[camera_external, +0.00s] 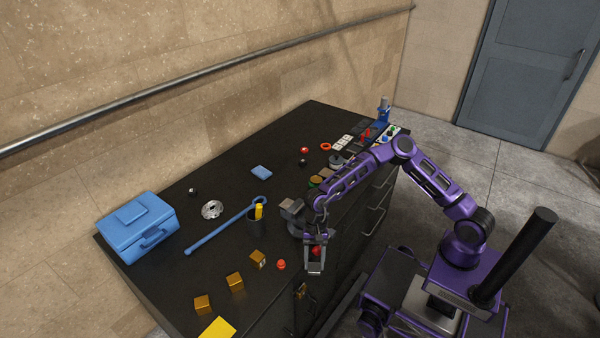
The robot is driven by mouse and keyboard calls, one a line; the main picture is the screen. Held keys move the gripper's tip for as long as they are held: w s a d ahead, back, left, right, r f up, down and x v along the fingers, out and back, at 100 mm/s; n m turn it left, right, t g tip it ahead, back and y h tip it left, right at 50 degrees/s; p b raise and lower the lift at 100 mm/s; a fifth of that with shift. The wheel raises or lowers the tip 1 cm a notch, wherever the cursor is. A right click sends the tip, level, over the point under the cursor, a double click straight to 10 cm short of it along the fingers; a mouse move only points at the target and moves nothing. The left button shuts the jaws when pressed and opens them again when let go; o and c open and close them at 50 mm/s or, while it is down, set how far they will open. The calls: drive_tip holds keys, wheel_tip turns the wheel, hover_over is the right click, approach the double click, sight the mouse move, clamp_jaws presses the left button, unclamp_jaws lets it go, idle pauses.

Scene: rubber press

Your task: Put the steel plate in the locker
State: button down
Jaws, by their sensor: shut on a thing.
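My gripper (314,262) is at the near right edge of the black workbench, pointing down. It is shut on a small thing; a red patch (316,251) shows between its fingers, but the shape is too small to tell. I cannot single out the steel plate for sure. A round silvery disc with holes (212,210) lies flat on the bench, well left of my gripper. A grey block-like thing (291,207) is just behind my gripper. A tall blue-grey door (523,70) in the back right wall may be the locker; it looks shut.
The black workbench (230,165) has drawers with handles on its right side. Floor toward the door is clear.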

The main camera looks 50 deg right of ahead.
drive_tip(key=w+a+r+m+t, duration=0.25)
drive_tip(key=w+a+m, duration=0.35)
drive_tip(key=w+a, duration=0.3)
wheel_tip(320, 180, up, 3)
drive_tip(key=m+t, duration=0.2)
drive_tip(key=m, duration=0.3)
hover_over(248, 279)
drive_tip(key=d, duration=0.1)
drive_tip(key=f, duration=0.9)
drive_tip(key=shift+s+d+f, duration=0.2)
drive_tip(key=shift+s, duration=0.05)
drive_tip(key=shift+f, duration=0.1)
drive_tip(key=shift+c, duration=1.4)
unclamp_jaws()
drive_tip(key=shift+f, duration=0.1)
drive_tip(key=v, duration=1.2)
drive_tip(key=shift+d, duration=0.2)
